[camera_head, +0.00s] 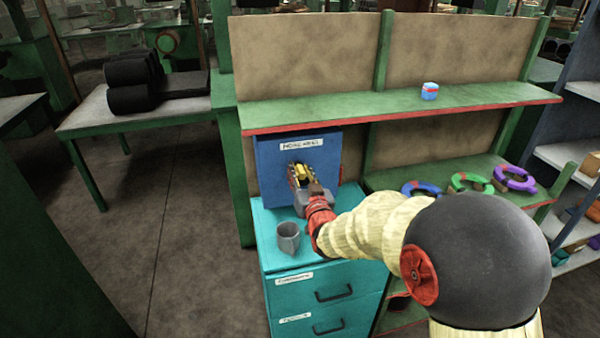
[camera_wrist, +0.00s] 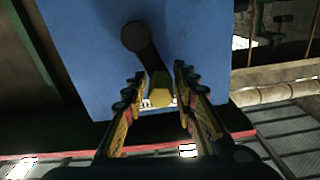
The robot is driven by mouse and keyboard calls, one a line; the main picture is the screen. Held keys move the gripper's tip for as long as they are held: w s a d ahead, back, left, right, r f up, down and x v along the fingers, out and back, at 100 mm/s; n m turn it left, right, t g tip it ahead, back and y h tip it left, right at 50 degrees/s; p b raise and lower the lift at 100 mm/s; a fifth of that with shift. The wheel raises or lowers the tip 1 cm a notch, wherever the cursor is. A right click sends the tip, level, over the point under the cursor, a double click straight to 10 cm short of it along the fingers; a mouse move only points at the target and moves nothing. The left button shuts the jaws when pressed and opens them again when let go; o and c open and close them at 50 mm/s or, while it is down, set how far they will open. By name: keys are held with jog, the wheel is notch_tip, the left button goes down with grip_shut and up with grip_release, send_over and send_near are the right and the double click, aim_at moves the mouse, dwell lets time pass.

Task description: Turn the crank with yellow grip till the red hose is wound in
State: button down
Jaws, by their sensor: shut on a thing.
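The crank is on the front of a blue box (camera_head: 325,150) that stands on a teal cabinet. In the wrist view its dark arm (camera_wrist: 151,63) runs from a round hub (camera_wrist: 135,37) down to the yellow grip (camera_wrist: 160,97). My gripper (camera_head: 301,176) is shut on the yellow grip, with one finger on each side of it in the wrist view (camera_wrist: 161,84). In the head view my gripper hides most of the crank. A small red piece shows at the box's right edge; I cannot tell whether it is the red hose.
A grey cup (camera_head: 288,238) stands on the teal cabinet (camera_head: 268,222), close to my wrist. A green shelf (camera_head: 400,106) holds a small blue and red box (camera_head: 430,91). The floor at left is clear.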

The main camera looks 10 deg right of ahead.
aim_at(316, 164)
jog(key=shift+f, duration=0.15)
jog(key=d+m+b, duration=0.1)
jog(key=m, duration=0.1)
jog(key=d+m+b, duration=0.1)
jog(key=m+b, duration=0.1)
jog(key=shift+b, duration=0.3)
jog(key=d+m+b, duration=0.1)
jog(key=m, duration=0.1)
jog(key=d+m, duration=0.1)
jog(key=shift+f+m+b, duration=0.1)
jog(key=shift+m+b, duration=0.3)
jog(key=m, duration=0.1)
jog(key=d+m, duration=0.1)
jog(key=m, duration=0.1)
jog(key=shift+d+f+m+b, duration=0.2)
jog(key=shift+f+m+b, duration=0.1)
jog(key=shift+f+b, duration=0.05)
jog(key=shift+d+f+m, duration=0.25)
jog(key=shift+d+m, duration=0.05)
jog(key=shift+m, duration=0.55)
jog(key=shift+d+f+m, duration=0.25)
jog(key=shift+m, duration=0.6)
jog(key=c, duration=1.6)
grip_release()
